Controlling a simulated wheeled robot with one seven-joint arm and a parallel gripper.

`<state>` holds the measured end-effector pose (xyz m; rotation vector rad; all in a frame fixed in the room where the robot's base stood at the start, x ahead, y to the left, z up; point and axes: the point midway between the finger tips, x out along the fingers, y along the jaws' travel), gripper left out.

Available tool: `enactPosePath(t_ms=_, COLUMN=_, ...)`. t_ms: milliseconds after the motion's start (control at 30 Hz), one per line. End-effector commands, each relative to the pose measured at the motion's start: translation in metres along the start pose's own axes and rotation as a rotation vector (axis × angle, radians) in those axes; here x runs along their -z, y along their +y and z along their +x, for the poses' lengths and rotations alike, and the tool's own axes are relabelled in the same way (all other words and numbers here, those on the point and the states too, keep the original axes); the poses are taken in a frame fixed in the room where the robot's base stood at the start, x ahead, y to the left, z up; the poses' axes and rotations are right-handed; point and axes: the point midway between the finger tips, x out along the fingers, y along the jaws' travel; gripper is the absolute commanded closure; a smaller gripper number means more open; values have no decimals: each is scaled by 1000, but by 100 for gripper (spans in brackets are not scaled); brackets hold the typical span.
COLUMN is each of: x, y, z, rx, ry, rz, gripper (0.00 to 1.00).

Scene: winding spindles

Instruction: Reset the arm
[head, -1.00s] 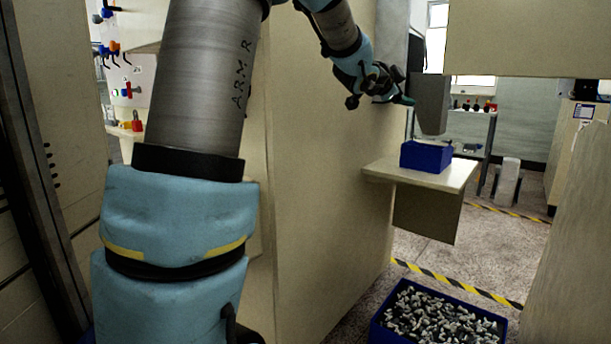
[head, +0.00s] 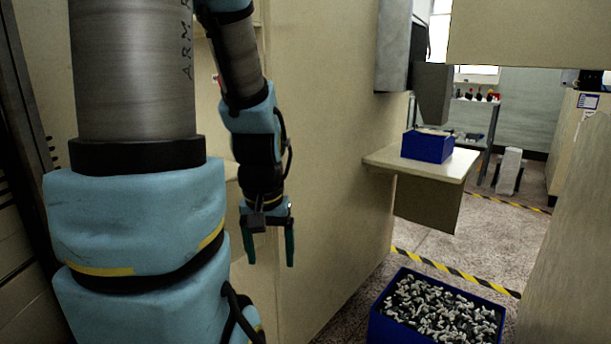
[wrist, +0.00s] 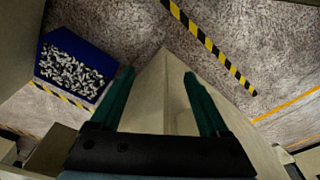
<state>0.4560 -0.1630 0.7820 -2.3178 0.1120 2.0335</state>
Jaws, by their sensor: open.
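My gripper (head: 269,250) hangs pointing down in the head view, left of centre, in front of the beige panel. Its two green fingers are apart with nothing between them. In the wrist view my gripper (wrist: 160,88) also shows open and empty, with a beige panel edge and floor beyond the fingers. My blue-covered arm fills the left of the head view.
A small blue bin (head: 427,147) sits on the beige shelf (head: 455,168) under a grey chute (head: 432,92). A blue crate (head: 378,325) of small metal parts stands on the floor at lower right. It also shows in the wrist view (wrist: 52,40). Striped tape (head: 450,272) crosses the floor.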

Motion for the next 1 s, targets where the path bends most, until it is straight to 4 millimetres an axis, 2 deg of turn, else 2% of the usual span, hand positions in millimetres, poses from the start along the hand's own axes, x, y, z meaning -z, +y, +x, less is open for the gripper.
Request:
enactPosePath(t_ms=33, x=5, y=1, z=-23, rx=0, ry=4, rz=3, gripper=21)
enactPosePath(t_ms=167, x=9, y=1, z=-48, rx=1, ry=5, rz=5, gripper=21)
enactPosePath(t_ms=500, x=21, y=1, z=-135, rx=1, ry=7, rz=8, gripper=21)
enactPosePath(t_ms=667, x=24, y=1, z=-153, rx=1, ry=8, rz=8, gripper=21)
enactPosePath(t_ms=867, x=24, y=1, z=-154, rx=1, ry=8, rz=8, gripper=0)
enactPosePath(t_ms=1000, x=24, y=1, z=-154, rx=1, ry=8, rz=9, gripper=0)
